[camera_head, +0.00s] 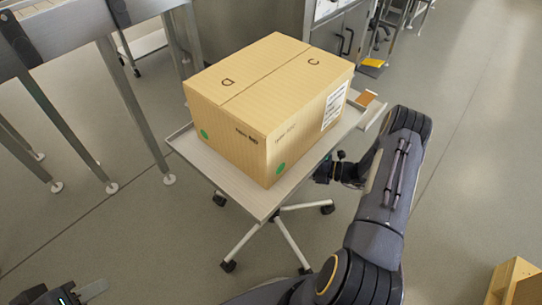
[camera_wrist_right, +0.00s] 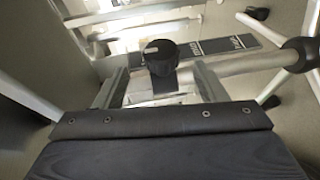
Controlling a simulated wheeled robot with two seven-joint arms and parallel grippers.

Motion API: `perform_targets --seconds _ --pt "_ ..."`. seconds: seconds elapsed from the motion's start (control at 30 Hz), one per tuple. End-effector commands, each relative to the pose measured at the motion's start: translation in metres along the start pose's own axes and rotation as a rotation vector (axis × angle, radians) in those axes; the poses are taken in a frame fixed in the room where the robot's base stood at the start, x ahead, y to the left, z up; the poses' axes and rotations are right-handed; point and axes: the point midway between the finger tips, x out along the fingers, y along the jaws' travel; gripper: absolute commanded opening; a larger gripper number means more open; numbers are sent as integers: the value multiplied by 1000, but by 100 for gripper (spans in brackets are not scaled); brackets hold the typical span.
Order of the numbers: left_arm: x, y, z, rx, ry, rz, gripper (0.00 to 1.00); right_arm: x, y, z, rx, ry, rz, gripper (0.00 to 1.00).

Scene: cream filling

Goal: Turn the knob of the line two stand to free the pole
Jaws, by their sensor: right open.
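The stand is a wheeled cart with a pale tray (camera_head: 228,176) on a central column and splayed legs. In the right wrist view a black round knob (camera_wrist_right: 160,56) stands just beyond and between the fingers of my right gripper (camera_wrist_right: 157,78), which is open. I cannot tell whether the fingers touch it. A silver bar (camera_wrist_right: 245,63), possibly the pole, runs right from near the knob to a dark rounded end. In the head view my right gripper (camera_head: 324,173) is beside the tray's right underside. My left gripper (camera_head: 80,294) is partly cut off at bottom left.
A large cardboard box (camera_head: 265,105) sits on the tray, with a small brown item (camera_head: 366,98) at its right. A metal conveyor frame (camera_head: 125,95) stands at left. A wooden pallet-like piece (camera_head: 516,283) is at bottom right. Open floor lies at right.

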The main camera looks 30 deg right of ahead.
Motion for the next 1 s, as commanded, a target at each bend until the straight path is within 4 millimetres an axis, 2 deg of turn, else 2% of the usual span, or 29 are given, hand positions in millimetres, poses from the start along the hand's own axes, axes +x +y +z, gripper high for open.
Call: perform_targets --seconds 0.17,0.4,0.6,0.93,1.0 --pt "3 -1 1 0 0 0 36 11 -5 1 22 -8 4 65" --pt "11 -5 6 0 0 0 36 50 -5 1 19 -6 5 65" --pt "14 -7 7 0 0 0 36 72 -4 1 18 -6 4 65" --pt "15 -7 7 0 0 0 36 77 -3 2 19 -9 3 65" --pt "15 -7 8 0 0 0 36 77 -3 2 18 -8 3 58"
